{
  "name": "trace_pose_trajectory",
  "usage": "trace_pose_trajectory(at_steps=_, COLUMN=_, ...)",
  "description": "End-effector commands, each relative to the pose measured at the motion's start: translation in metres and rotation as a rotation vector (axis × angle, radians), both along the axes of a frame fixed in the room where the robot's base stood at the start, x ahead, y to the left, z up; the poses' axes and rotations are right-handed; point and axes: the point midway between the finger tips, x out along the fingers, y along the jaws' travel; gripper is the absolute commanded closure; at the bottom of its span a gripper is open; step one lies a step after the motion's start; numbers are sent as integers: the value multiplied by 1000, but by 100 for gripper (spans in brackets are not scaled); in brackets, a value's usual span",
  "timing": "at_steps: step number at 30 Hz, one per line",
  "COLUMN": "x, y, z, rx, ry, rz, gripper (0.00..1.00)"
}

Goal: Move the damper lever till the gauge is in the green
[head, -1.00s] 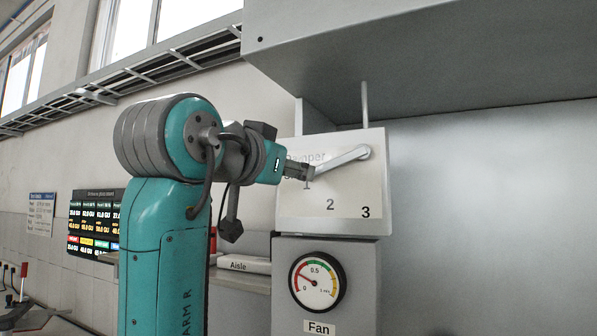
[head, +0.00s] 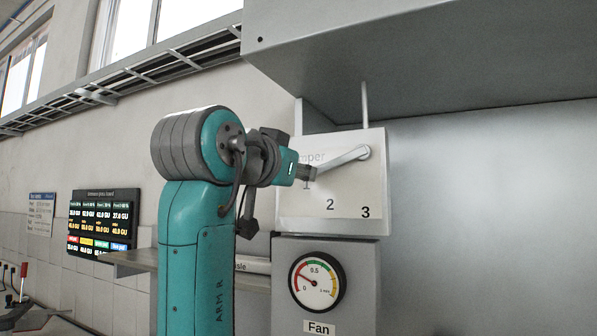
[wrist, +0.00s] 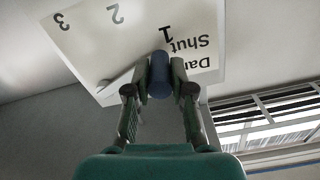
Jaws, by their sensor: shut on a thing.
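The damper lever (head: 343,159) is a pale bar pivoted at the upper right of a white plate (head: 290,211) marked 1, 2 and 3. It points left and slightly down, its free end near the 1. My gripper (head: 311,173) is shut on the lever's end. In the wrist view, my gripper (wrist: 160,80) has both fingers closed around the lever's blue round knob (wrist: 160,75). The fan gauge (head: 317,282) is a round dial below the plate. Its needle points to the upper left, in the red part near the low end, left of the green.
A large grey hood (head: 420,60) overhangs the plate. A shelf (head: 150,262) with a label partly hidden by my arm lies at lower left. A lit display board (head: 103,222) hangs on the left wall. Free room lies right of the plate.

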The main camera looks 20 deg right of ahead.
Motion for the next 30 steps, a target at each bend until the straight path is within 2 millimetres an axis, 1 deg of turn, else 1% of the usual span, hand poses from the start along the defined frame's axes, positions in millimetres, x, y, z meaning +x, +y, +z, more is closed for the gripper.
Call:
trace_pose_trajectory(at_steps=5, x=-1, y=-1, z=-4, rx=-27, ry=25, rz=0, gripper=100)
trace_pose_trajectory(at_steps=12, x=-7, y=-7, z=-22, rx=-157, ry=157, rz=0, gripper=100)
trace_pose_trajectory(at_steps=15, x=-9, y=-9, z=-26, rx=-197, ry=197, rz=0, gripper=100)
trace_pose_trajectory(at_steps=27, x=-11, y=-11, z=-29, rx=-224, ry=223, rz=1, gripper=100)
trace_pose_trajectory(at_steps=28, x=-11, y=-10, z=-29, rx=-223, ry=223, rz=1, gripper=73)
trace_pose_trajectory(at_steps=29, x=-11, y=-10, z=-29, rx=-223, ry=223, rz=1, gripper=65)
trace_pose_trajectory(at_steps=30, x=-11, y=-11, z=-29, rx=-223, ry=223, rz=1, gripper=55)
